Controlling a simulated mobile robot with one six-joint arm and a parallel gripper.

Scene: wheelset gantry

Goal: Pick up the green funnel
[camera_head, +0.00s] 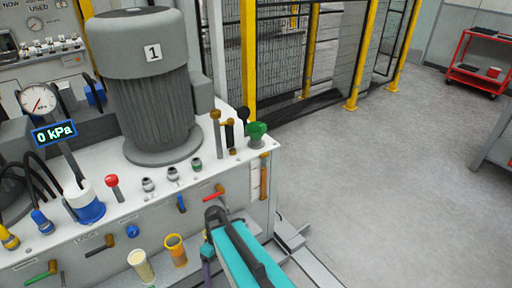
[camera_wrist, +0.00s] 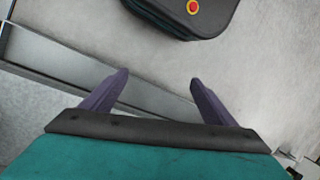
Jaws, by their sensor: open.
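The green funnel (camera_head: 257,131) stands at the right-hand far corner of the white bench top (camera_head: 215,172) in the head view, beside several small valves. It does not show in the wrist view. My gripper (camera_wrist: 158,78) is open, with two purple fingers apart and nothing between them. In the head view my teal arm end is at the bottom middle, in front of the bench, well nearer than the funnel and apart from it. Only part of a purple finger shows there.
A large grey motor (camera_head: 152,95) marked 1 stands on the bench, left of the funnel. Brown- and black-topped fittings (camera_head: 230,133) rise close left of the funnel. Yellow-posted fencing (camera_head: 248,62) is behind. A red cart (camera_head: 478,72) stands far right; the floor between is clear.

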